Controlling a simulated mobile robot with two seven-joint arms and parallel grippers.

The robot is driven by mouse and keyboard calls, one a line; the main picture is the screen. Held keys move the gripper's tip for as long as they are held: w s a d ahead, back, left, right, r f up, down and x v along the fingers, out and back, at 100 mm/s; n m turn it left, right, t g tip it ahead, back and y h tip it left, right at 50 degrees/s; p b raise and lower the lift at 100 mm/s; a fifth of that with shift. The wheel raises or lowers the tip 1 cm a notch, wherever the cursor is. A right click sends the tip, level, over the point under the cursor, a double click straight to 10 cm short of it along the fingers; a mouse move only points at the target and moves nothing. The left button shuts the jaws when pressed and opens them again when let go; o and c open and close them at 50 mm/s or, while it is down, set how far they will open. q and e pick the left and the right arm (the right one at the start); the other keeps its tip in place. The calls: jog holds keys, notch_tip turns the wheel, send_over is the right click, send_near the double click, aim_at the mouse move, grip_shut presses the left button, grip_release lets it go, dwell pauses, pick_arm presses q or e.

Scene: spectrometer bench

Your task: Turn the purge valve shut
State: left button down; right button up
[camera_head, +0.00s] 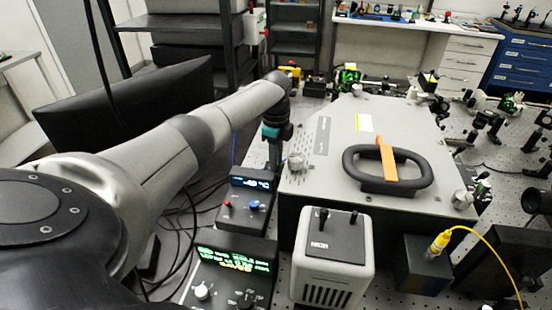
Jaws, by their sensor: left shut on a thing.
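My left arm reaches in from the left, and my left gripper (271,134) points down with teal parts at its end. It is at the left side of the large grey spectrometer box (335,130). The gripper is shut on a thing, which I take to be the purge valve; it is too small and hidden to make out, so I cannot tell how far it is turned. My right gripper is not in view.
An orange strap lies across the black handle (363,178) on the box lid. In front stand a grey-white unit (333,262) and two lit control boxes (243,200). A yellow cable (500,252) runs at right. A dark monitor (130,105) stands behind my arm.

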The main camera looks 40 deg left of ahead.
pick_arm(q)
jog(key=shift+r+n+p, duration=0.15)
jog(key=shift+n+p, duration=0.85)
jog(key=shift+p, duration=0.15)
jog(key=n+p, duration=0.2)
jog(key=shift+n, duration=0.4)
jog(key=n+p, duration=0.1)
jog(key=n, duration=0.1)
jog(key=shift+n, duration=0.3)
jog(key=n+p, duration=0.1)
jog(key=n, duration=0.2)
jog(key=shift+n, duration=0.3)
jog(key=n+p, duration=0.1)
jog(key=n, duration=0.2)
jog(key=shift+n, duration=0.4)
jog(key=n, duration=0.2)
jog(key=shift+n+p, duration=0.3)
jog(key=shift+p, duration=0.05)
jog(key=n, duration=0.6)
jog(key=shift+n, duration=0.4)
